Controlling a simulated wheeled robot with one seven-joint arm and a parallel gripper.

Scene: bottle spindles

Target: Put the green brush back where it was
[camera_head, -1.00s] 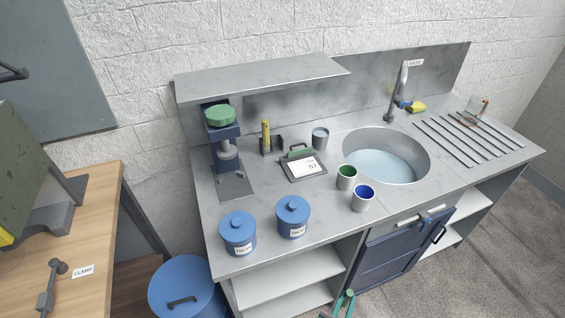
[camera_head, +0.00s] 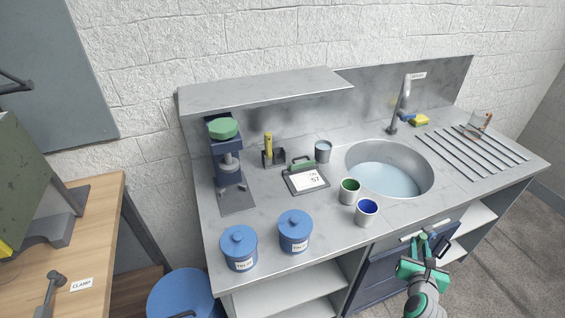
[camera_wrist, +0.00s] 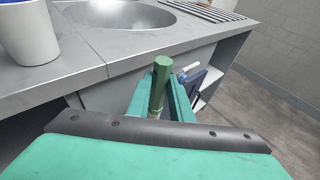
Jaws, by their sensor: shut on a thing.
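The green brush (camera_wrist: 160,86) shows in the wrist view as a green faceted handle standing nearly upright between my fingers; its lower part is hidden. My gripper (camera_wrist: 162,100) is shut on it. In the head view my gripper (camera_head: 430,243) is at the lower right, in front of the blue cabinet door below the sink edge. A dark caddy (camera_head: 278,158) stands at the back of the counter, under the shelf, with a yellow brush (camera_head: 268,146) upright in it. Beside the yellow brush, part of the caddy looks empty.
A green-lined cup (camera_head: 348,192), a blue-lined cup (camera_head: 366,213) and two blue canisters (camera_head: 240,250) stand nearer the front. The sink (camera_head: 390,178) is at right.

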